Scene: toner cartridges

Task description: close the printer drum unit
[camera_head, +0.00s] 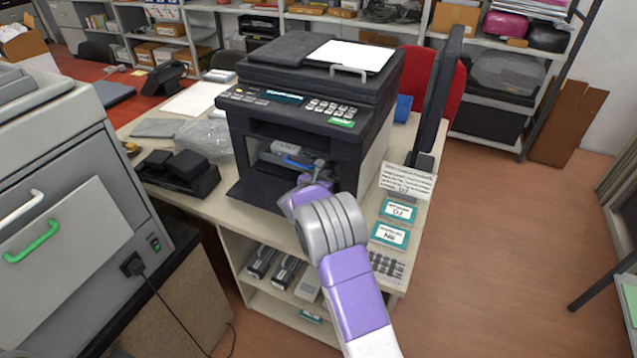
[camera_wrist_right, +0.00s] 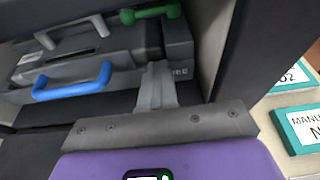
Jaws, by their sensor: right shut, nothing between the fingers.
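The black printer (camera_head: 300,120) stands on the desk with its front flap (camera_head: 262,193) folded down. The grey drum unit (camera_head: 285,150) sits inside the front opening. My right gripper (camera_head: 320,168) reaches into the opening, to the right of the blue handle. In the right wrist view its fingers (camera_wrist_right: 157,72) are together, empty, in front of the unit's right part; contact cannot be told. My left gripper is out of view.
The printer's right inner wall (camera_wrist_right: 228,45) is close beside my right gripper. A black monitor (camera_head: 437,90) and a card (camera_head: 407,181) stand right of the printer. A black device (camera_head: 180,172) sits left of the flap.

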